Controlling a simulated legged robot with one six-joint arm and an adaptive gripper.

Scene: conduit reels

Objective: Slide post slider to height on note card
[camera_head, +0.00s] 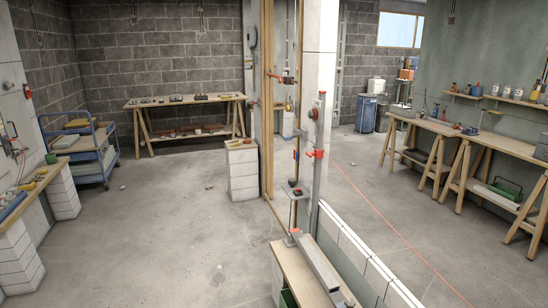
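A thin upright post (298,110) stands in the middle of the view, at the far end of a narrow bench. A dark slider-like fitting with red parts (288,80) sits high on it. I cannot tell which fitting is the post slider. I cannot make out a note card or any writing. My gripper is not in view.
The narrow wood-topped bench (292,262) holds a long grey bar and stands against a low white wall (362,262). A blue cart (80,150) and white block counters stand at left. Trestle tables (470,140) line the right. The left-centre floor (170,230) is mostly clear. An orange line crosses the right floor.

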